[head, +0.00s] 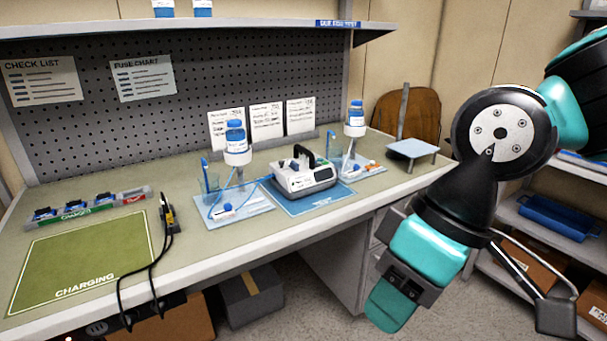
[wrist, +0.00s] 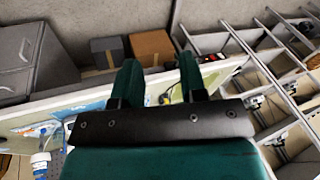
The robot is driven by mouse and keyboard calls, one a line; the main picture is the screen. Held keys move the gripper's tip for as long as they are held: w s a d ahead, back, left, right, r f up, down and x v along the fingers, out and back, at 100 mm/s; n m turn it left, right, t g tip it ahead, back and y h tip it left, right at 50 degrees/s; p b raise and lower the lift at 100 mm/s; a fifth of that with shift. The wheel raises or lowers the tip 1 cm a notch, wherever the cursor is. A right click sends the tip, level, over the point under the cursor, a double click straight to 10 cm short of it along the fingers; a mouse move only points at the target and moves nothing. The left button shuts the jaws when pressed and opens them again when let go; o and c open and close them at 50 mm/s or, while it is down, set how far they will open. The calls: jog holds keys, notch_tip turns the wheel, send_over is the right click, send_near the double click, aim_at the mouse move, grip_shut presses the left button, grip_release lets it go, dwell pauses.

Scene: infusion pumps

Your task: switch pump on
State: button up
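The infusion pump (head: 303,178) is a white and grey box with a black carry handle. It stands on a blue mat (head: 330,197) in the middle of the bench. Its front has a dark panel, too small to read, and I cannot tell whether it is on. My gripper (head: 388,308) hangs in front of the bench, right of and lower than the pump, well apart from it. In the wrist view my gripper (wrist: 158,75) has its two teal fingers spread with nothing between them.
Bottles on stands (head: 236,145) (head: 355,120) flank the pump, with blue tubing at the left one. A green charging mat (head: 85,262), a black cable (head: 150,270) and a tray of small parts (head: 90,207) lie at left. A shelf (head: 200,27) overhangs the bench. Racks stand right.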

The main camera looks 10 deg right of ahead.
grip_shut()
dwell(1.5)
